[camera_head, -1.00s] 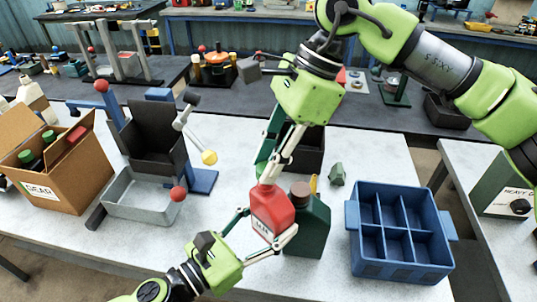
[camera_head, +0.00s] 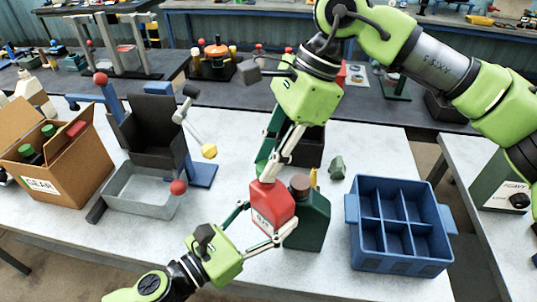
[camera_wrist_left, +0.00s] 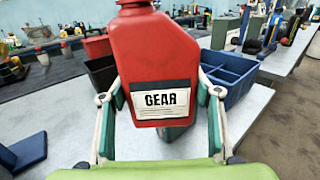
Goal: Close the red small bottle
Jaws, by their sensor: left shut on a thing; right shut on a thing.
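The red small bottle (camera_head: 266,203) is held upright, slightly tilted, in front of the dark green bottle (camera_head: 312,219). My left gripper (camera_head: 265,222) is shut around its body from the front. In the left wrist view, the red bottle (camera_wrist_left: 160,55) fills the middle, its GEAR label facing me, with a finger on each side. My right gripper (camera_head: 268,175) comes down from above, its fingertips closed at the bottle's top. The cap is mostly hidden by these fingers, so I cannot tell how it sits on the neck. The wrist view cuts off the bottle's top.
A blue divided crate (camera_head: 400,268) stands at right, empty. The cardboard box (camera_head: 75,180) at left holds bottles. A grey tray (camera_head: 140,205) with a dark stand (camera_head: 153,130) and levers stands left of centre. A black bin (camera_head: 312,150) is behind the right gripper.

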